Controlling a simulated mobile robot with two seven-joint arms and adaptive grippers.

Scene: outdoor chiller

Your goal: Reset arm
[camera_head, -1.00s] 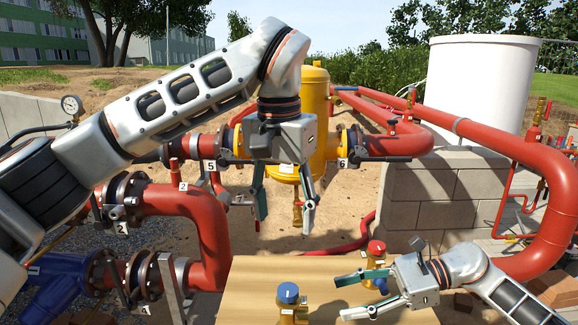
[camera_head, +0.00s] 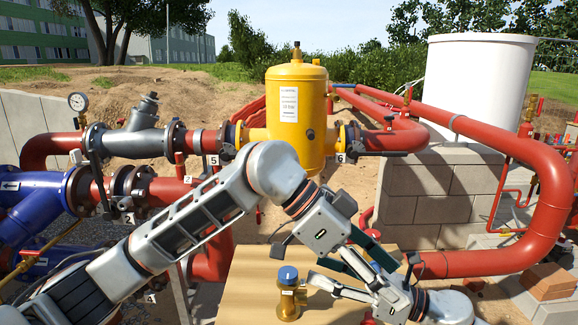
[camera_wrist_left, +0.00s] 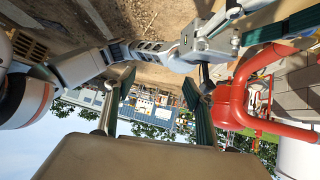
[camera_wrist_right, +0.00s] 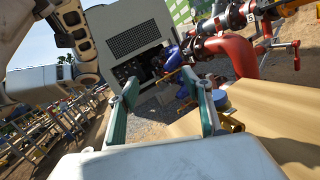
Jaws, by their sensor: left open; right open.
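My left gripper (camera_head: 388,268) is open and empty at the lower centre right of the head view, with its arm reaching across from the left. Its spread fingers show in the left wrist view (camera_wrist_left: 157,85), with my other arm close beyond them. My right gripper (camera_head: 325,275) points left below it; the two overlap in this view, and I cannot tell whether they touch. The right wrist view shows its fingers (camera_wrist_right: 158,80) apart with nothing between them. A brass valve with a blue cap (camera_head: 288,285) stands upright on the wooden tabletop (camera_head: 245,290), left of the right gripper.
Red pipes (camera_head: 480,265) run along the right and left. A yellow tank (camera_head: 297,105) stands behind the table. A grey block wall (camera_head: 430,195) and a white tank (camera_head: 480,80) are at right. A blue pipe fitting (camera_head: 35,205) is at left. Open sand lies behind.

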